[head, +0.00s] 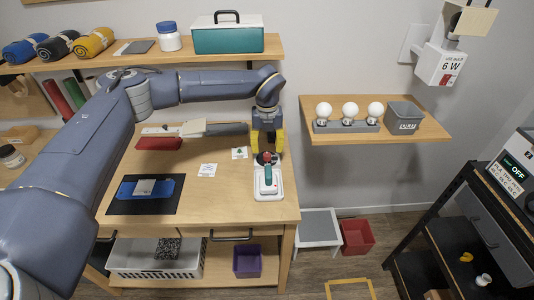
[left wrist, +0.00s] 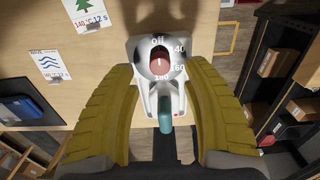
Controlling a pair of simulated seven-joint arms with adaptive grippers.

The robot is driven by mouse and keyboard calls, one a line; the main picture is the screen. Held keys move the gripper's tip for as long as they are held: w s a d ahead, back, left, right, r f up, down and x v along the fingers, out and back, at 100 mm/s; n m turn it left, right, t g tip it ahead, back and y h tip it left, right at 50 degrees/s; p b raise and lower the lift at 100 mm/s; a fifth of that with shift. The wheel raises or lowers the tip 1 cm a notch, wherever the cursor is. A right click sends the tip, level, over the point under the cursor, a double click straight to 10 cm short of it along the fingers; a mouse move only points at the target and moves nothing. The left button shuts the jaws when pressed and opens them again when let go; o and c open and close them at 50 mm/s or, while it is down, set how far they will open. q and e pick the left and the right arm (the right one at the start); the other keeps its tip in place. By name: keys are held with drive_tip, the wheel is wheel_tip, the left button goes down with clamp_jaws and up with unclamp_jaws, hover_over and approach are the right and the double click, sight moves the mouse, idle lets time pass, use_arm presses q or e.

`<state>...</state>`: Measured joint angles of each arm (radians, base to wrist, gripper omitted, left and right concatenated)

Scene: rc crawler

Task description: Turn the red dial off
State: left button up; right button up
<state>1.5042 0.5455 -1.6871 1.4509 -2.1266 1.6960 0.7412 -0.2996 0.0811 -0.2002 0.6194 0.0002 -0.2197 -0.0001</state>
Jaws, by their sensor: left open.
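The red dial (head: 265,158) sits at the back end of a small white device (head: 268,190) near the right edge of the workbench. In the left wrist view the red dial (left wrist: 160,64) is ringed by a silver face marked Off, 140, 160 and 180. Its pointer is too small to read surely. A teal handle (head: 268,174) stands in front of the dial. My left gripper (head: 267,143) is open, its yellow fingers pointing down above the dial. In the left wrist view the fingers (left wrist: 160,78) lie on either side of the dial, apart from it. My right gripper is not seen.
Small cards (head: 207,170) lie left of the device, and a blue block (head: 164,188) lies on a dark mat further left. A wall shelf (head: 420,130) with several bulbs is at the right. A display reading OFF (head: 517,170) stands at the far right.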

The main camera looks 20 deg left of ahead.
sight(267, 154)
use_arm(q)
wheel_tip(267, 154, up, 8)
idle(0.4)
